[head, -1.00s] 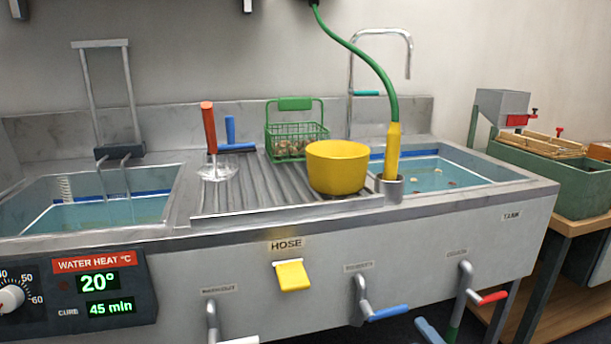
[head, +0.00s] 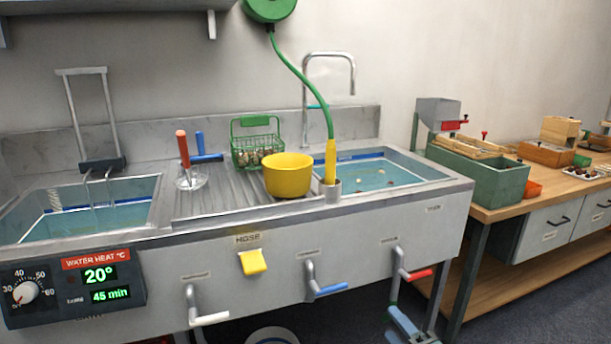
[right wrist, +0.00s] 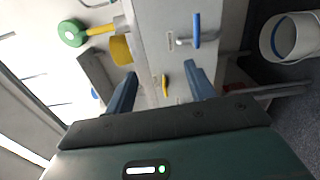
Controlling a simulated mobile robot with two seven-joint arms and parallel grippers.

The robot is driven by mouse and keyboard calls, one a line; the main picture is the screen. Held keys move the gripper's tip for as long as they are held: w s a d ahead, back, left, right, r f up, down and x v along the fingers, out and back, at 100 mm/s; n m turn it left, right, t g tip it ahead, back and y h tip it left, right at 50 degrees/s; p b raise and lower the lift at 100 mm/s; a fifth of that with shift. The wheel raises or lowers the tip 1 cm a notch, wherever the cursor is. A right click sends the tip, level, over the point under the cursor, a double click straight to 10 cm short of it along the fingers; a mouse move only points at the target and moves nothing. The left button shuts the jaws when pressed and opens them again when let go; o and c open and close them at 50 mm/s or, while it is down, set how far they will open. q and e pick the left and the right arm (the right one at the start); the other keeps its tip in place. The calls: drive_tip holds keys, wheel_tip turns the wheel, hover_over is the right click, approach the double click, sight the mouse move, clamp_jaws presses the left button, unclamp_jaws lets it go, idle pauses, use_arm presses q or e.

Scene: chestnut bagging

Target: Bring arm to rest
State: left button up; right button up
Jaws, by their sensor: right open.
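My right gripper (right wrist: 160,85) shows in the right wrist view with its two blue-grey fingers spread apart and nothing between them. My left gripper is not in view.
The sink unit (head: 345,240) has front levers sticking out. A yellow bowl (head: 288,178) and a green basket (head: 256,145) stand on the drainboard. A white bucket (right wrist: 290,38) stands on the floor. A wooden bench (head: 490,212) is at the right.

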use_arm(q)
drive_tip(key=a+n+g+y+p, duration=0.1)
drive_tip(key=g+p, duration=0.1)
drive_tip(key=p, duration=0.4)
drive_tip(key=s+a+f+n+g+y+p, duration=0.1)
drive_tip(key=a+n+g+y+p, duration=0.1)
drive_tip(key=p, duration=0.5)
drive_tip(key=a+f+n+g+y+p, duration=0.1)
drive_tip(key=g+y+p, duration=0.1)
drive_tip(key=p, duration=0.5)
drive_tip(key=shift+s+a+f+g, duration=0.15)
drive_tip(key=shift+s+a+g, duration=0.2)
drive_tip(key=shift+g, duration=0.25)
use_arm(e)
drive_tip(key=s+a+r+m+g+h, duration=0.1)
drive_tip(key=s+r+m+g, duration=0.1)
drive_tip(key=s+m, duration=0.7)
drive_tip(key=s+a+r+m+g+h, duration=0.1)
drive_tip(key=s+m+g, duration=0.3)
drive_tip(key=s+m, duration=0.6)
drive_tip(key=s+a+r, duration=0.1)
drive_tip(key=s, duration=0.2)
drive_tip(key=shift+r+m+h, duration=0.2)
drive_tip(key=shift+m+h, duration=0.1)
drive_tip(key=shift+h, duration=0.1)
